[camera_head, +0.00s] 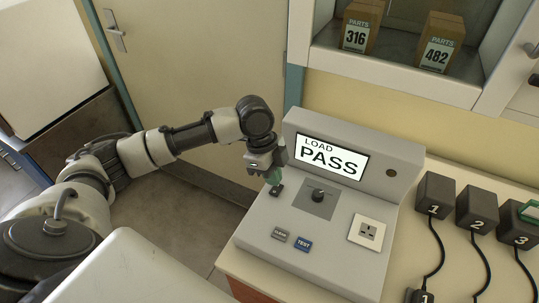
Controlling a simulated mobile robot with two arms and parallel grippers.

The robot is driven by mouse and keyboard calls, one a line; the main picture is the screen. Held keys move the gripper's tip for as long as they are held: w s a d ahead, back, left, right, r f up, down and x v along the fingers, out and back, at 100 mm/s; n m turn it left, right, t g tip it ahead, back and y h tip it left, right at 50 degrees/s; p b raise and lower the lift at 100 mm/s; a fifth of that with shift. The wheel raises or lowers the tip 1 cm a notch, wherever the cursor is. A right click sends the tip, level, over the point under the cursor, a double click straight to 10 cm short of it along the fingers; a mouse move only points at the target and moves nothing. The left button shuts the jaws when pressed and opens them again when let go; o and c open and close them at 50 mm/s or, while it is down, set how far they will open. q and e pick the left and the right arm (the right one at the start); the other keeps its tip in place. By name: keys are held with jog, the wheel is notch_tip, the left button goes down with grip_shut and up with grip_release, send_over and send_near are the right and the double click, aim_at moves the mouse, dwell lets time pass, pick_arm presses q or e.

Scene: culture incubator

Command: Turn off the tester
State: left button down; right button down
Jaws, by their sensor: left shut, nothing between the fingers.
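The tester (258,233) is a grey console on a bench. Its screen (331,158) is lit and reads "LOAD PASS". A dark knob (318,195) sits on a grey square in the middle of its top. A grey button (280,234) and a blue "TEST" button (304,244) are near the front, and a socket (367,232) is at the right. My left gripper (275,184) is shut and empty, pointing down at the tester's left side, over a small dark part there. Its fingertips partly hide that part, and I cannot tell whether they touch it. My right gripper is not in view.
Numbered black power adapters (435,194) with cables stand on the bench to the right of the tester. Two boxes marked "PARTS" (361,27) stand in a window opening behind. A door (200,70) is at the back left. Floor shows left of the bench.

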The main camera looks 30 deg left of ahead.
aim_at(273, 192)
pick_arm(q)
jog(key=shift+s+f, duration=0.15)
jog(key=shift+f, duration=1)
jog(key=shift+s+f+p, duration=0.1)
jog(key=shift+s+p, duration=0.05)
jog(key=shift+p, duration=0.8)
jog(key=shift+s+f, duration=0.15)
jog(key=shift+f, duration=0.25)
